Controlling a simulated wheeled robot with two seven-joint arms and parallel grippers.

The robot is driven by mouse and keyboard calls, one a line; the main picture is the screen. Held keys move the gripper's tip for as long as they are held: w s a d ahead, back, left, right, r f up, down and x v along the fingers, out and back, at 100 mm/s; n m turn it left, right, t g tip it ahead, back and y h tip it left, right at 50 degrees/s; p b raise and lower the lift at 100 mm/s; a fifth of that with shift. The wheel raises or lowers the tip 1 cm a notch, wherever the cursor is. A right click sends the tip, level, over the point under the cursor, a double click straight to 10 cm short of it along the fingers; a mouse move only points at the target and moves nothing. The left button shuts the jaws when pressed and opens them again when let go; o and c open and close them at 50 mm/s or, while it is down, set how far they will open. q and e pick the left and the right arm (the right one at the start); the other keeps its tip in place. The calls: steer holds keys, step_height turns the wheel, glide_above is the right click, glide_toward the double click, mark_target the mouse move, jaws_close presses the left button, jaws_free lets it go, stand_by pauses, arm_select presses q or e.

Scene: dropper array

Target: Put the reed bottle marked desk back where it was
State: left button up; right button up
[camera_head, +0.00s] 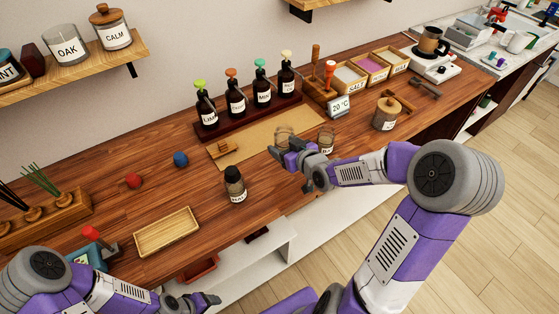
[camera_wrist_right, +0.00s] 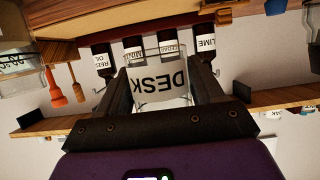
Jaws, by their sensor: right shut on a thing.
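The reed bottle marked DESK (camera_wrist_right: 160,85) is clear glass with a white label. In the right wrist view it appears upside down between the two dark fingers of my right gripper (camera_wrist_right: 165,90). In the head view my right gripper (camera_head: 287,152) is over the front of the tan mat, shut on the clear bottle (camera_head: 284,134), which is partly hidden by the fingers. My left gripper (camera_head: 207,301) is low at the bottom edge, apart from everything on the counter; its finger gap is unclear. A wooden holder (camera_head: 45,222) with dark reeds and round wooden pieces stands at the far left.
Several dark dropper bottles (camera_head: 236,98) stand in a rack behind the tan mat (camera_head: 240,140). A labelled glass jar (camera_head: 326,138) is close right of my gripper. A dark bottle (camera_head: 235,186), an empty wooden tray (camera_head: 167,231), and red (camera_head: 133,181) and blue (camera_head: 180,159) balls are left.

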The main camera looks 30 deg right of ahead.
steer(key=b, duration=0.1)
glide_above(284, 171)
step_height(284, 171, down, 4)
steer(key=shift+s+d+f, duration=0.1)
steer(key=shift+f+b, duration=0.75)
steer(key=shift+f, duration=1.15)
steer(key=shift+f, duration=0.1)
steer(key=o, duration=1.2)
steer(key=shift+c, duration=0.2)
